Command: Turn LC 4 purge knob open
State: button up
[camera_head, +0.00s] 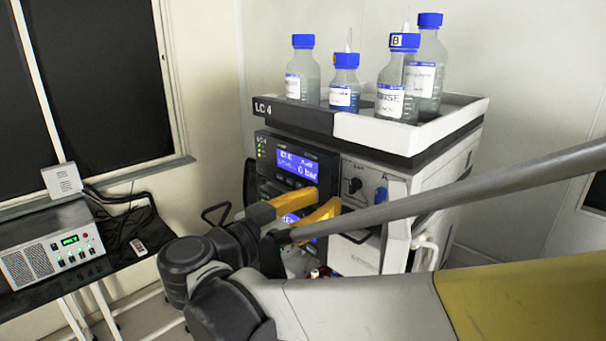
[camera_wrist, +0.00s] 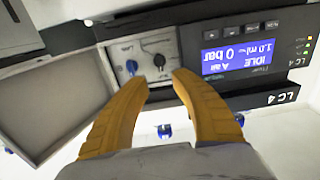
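The LC 4 unit (camera_head: 405,178) is a stacked column instrument with a lit blue screen reading 0 bar. Its front panel carries a black knob (camera_head: 355,185) and a blue knob (camera_head: 380,195). In the wrist view, which is upside down, the black knob (camera_wrist: 159,61) and the blue knob (camera_wrist: 131,67) sit side by side on a pale panel. No label shows which one is the purge knob. My yellow-fingered gripper (camera_head: 322,200) is open and empty in front of the unit. In the wrist view its fingertips (camera_wrist: 161,82) appear around the black knob's line, apart from it.
Several blue-capped bottles (camera_head: 398,85) stand in the tray (camera_head: 385,133) on top of the unit. A power box (camera_head: 52,258) stands on a black table (camera_head: 100,278) at left. In the wrist view, an open panel door (camera_wrist: 55,105) lies left of the knobs.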

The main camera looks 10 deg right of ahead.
aim_at(351, 186)
jog(key=p+x, duration=0.1)
jog(key=x, duration=0.8)
jog(key=shift+a, duration=0.1)
jog(key=shift+s, duration=0.1)
grip_shut()
